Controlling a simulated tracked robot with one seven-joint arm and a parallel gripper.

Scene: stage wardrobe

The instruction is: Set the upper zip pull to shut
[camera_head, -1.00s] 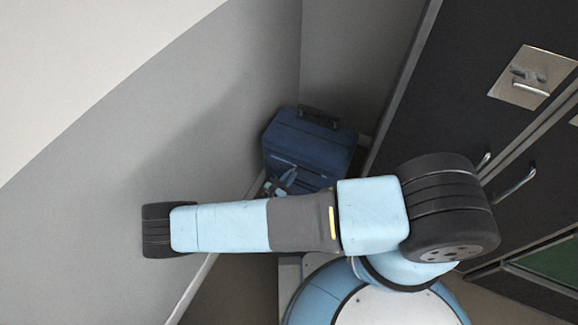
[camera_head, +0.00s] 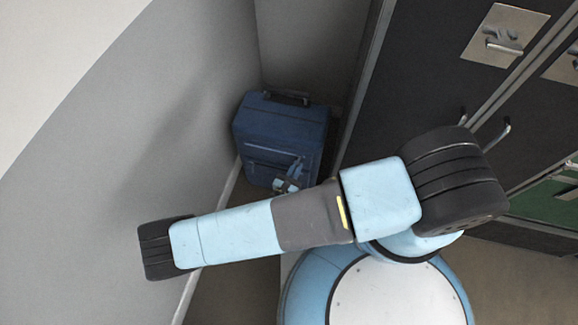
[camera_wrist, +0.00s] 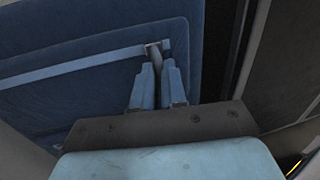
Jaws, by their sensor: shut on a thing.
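A blue suitcase (camera_head: 285,122) stands upright in the corner. In the wrist view its front (camera_wrist: 70,105) fills the left and middle, crossed by one pale zip strip (camera_wrist: 75,68). My gripper (camera_wrist: 158,66) is at the strip's right end, its fingers shut on a small grey zip pull (camera_wrist: 153,48). The head view shows my gripper (camera_head: 291,180) small, low on the right part of the suitcase front. The fingers partly hide the pull. I cannot tell for sure from these views whether it is the upper one.
A grey wall (camera_head: 190,110) stands close on the suitcase's left. Dark cabinet doors (camera_head: 420,90) with metal handles are on the right. The suitcase's top handle (camera_head: 287,97) is up. My arm crosses the head view in front of the suitcase.

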